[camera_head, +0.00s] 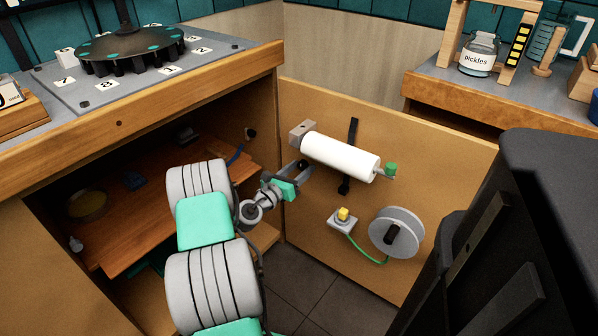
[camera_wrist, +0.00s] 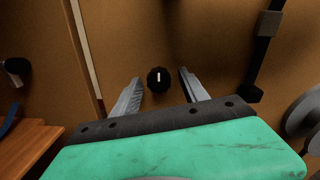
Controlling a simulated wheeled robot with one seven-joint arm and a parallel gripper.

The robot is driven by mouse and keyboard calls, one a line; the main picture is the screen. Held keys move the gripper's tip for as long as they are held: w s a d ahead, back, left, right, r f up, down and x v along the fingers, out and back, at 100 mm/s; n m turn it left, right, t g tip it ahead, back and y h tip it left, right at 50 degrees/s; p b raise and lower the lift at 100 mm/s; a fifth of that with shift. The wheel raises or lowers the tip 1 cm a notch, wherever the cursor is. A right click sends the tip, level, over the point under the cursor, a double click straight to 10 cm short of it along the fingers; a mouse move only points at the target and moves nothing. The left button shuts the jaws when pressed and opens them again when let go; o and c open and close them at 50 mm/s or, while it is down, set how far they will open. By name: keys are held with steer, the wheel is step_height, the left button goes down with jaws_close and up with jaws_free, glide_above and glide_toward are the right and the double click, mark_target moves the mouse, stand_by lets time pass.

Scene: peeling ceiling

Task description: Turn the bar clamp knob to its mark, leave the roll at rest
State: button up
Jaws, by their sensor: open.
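A small round black knob (camera_wrist: 159,79) with a white pointer line stands on the tan panel, between my fingertips in the wrist view. The line looks nearly upright there. I see no separate mark around the knob. My gripper (camera_wrist: 158,88) is open, one finger on each side of the knob with gaps. In the head view my gripper (camera_head: 299,171) is at the panel, left of and below the white roll (camera_head: 340,156). The roll hangs tilted on the panel from a grey block (camera_head: 302,130). A dark bar (camera_head: 353,131) passes behind it and shows in the wrist view (camera_wrist: 262,55).
A grey reel (camera_head: 397,232) and a yellow button box (camera_head: 342,220) with a green cord sit lower on the panel. The open cabinet with a wooden shelf (camera_head: 150,235) is left of it. A wooden counter edge (camera_head: 210,84) overhangs. Dark floor tiles lie below.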

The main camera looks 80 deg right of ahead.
steer(key=shift+c, duration=0.5)
steer(key=shift+w, duration=0.1)
jaws_close()
